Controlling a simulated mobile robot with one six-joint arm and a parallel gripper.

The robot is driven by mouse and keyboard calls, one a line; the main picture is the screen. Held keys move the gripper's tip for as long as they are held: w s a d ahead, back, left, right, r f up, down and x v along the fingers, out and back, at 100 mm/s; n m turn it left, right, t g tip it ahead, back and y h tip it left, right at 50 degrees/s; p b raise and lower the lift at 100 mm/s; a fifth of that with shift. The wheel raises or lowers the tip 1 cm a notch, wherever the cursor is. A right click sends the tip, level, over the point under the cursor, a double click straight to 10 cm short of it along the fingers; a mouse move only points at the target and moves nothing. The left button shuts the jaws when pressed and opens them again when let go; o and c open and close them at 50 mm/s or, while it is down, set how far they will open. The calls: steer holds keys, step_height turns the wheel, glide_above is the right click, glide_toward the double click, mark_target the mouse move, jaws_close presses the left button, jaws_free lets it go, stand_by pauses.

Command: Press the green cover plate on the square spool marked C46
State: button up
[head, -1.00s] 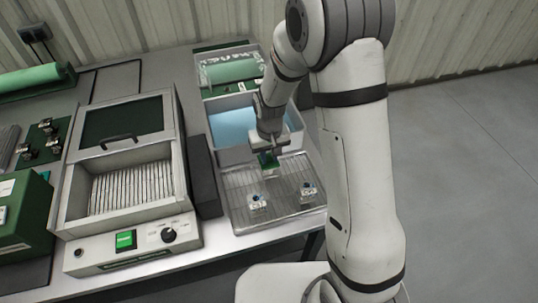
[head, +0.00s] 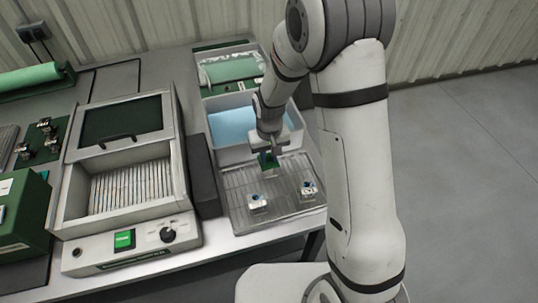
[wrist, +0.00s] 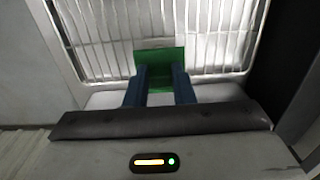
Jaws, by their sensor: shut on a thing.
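My gripper (head: 268,150) is shut on the green cover plate (head: 268,162) and holds it over the far part of the wire rack. In the wrist view the plate (wrist: 160,62) shows between and beyond the two blue fingertips (wrist: 160,72), with the rack's wires behind it. I cannot tell whether a spool is hidden under the plate.
The wire rack tray (head: 236,212) lies at the table's right front. Behind it is a bin of blue liquid (head: 232,124), then a clear-lidded box with green material (head: 232,70). A dark block (head: 202,172) and an open machine with a green switch (head: 124,239) stand left.

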steer(key=shift+f, duration=0.15)
steer(key=o, duration=1.4)
steer(key=shift+o, duration=0.2)
step_height(320, 180, up, 8)
steer(key=p, duration=0.5)
steer(key=shift+c, duration=0.4)
jaws_close()
stand_by(0.3)
